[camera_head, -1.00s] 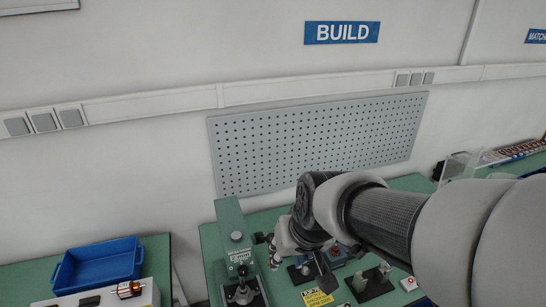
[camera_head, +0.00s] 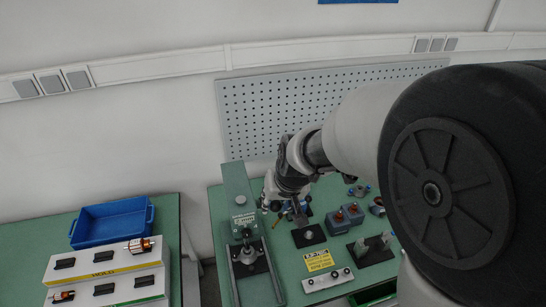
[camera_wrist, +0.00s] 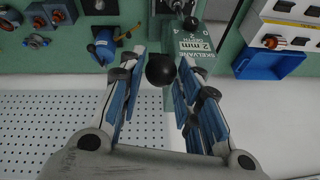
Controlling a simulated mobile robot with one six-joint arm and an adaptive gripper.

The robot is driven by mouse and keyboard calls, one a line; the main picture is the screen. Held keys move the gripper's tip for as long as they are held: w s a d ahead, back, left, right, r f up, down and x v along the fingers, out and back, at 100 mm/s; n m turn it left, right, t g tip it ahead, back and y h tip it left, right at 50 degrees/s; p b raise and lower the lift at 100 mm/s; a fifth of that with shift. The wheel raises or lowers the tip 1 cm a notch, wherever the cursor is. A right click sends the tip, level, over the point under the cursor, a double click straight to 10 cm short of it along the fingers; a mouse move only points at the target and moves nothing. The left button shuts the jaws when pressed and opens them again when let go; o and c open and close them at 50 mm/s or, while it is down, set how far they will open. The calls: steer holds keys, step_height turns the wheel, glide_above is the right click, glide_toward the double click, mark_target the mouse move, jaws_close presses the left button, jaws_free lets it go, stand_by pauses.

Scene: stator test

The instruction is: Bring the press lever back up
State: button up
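The green arbor press (camera_head: 236,190) stands at the left of the bench, its label plate facing front; the label also shows in the wrist view (camera_wrist: 194,46). The press lever's round black knob (camera_wrist: 161,70) lies between the fingertips of my gripper (camera_wrist: 162,72). The fingers are apart, with a narrow gap seen on each side of the knob. The lever's rod is mostly hidden behind the knob. In the head view my gripper (camera_head: 271,206) is just right of the press column, and the knob is hard to make out there.
A blue bin (camera_head: 112,222) and a white parts rack (camera_head: 108,270) sit on the left table. A pegboard (camera_head: 300,110) stands behind.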

steer(key=b+x, duration=0.3)
steer(key=x, duration=0.4)
steer(key=shift+f, duration=0.15)
steer(key=shift+c, duration=0.2)
jaws_close()
stand_by(0.4)
